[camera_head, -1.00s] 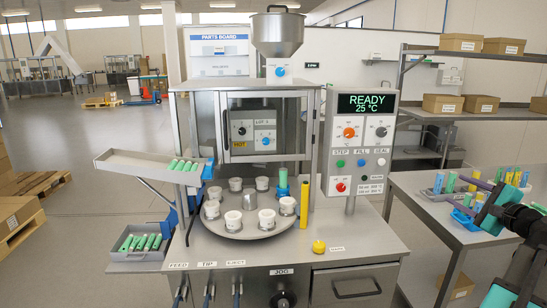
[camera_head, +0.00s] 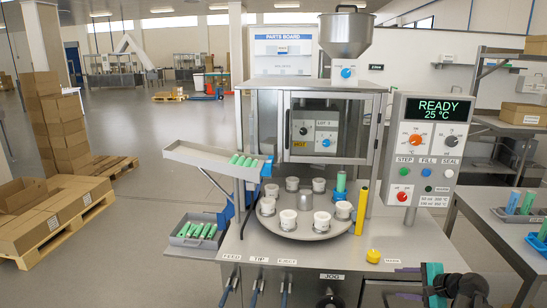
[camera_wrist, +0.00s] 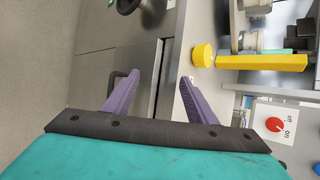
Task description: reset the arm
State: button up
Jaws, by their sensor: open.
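My gripper (camera_wrist: 160,78) shows in the wrist view with two purple fingers spread apart and nothing between them. Its teal and black body fills the bottom of that view. In the head view the teal and black end of my arm (camera_head: 437,286) is at the bottom edge, right of centre, in front of the machine's bench. The fingertips are hard to make out there. The wrist view looks toward the bench front, with the yellow knob (camera_wrist: 203,55) and yellow post (camera_wrist: 262,62) beyond the fingers.
The filling machine has a round turntable (camera_head: 318,232) carrying several white cups. A control panel (camera_head: 427,150) reads READY. A tray of green tubes (camera_head: 198,232) sits at the left. A side table (camera_head: 500,222) stands at the right. Cartons on a pallet (camera_head: 50,235) are at far left.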

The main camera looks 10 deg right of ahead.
jog(key=s+a+f+n+g+y, duration=0.1)
jog(key=s+a+f+n+g, duration=0.25)
jog(key=a+f, duration=0.95)
jog(key=s+a+f+n+g+y, duration=0.15)
jog(key=a+f+n+g, duration=0.35)
jog(key=a+f, duration=0.75)
jog(key=s+a+f+n+g+h, duration=0.1)
jog(key=s+a+f+n+g, duration=0.1)
jog(key=s, duration=0.6)
jog(key=s+a+f+n+g+h, duration=0.2)
jog(key=s+a+f+n+g, duration=0.1)
jog(key=s+a+f+n, duration=0.2)
jog(key=s+a+f+n+g+h, duration=0.2)
jog(key=s+a+f+n, duration=0.2)
jog(key=s, duration=0.8)
jog(key=a+f, duration=0.2)
jog(key=a, duration=0.2)
jog(key=shift+a+f, duration=0.2)
jog(key=shift+a, duration=0.05)
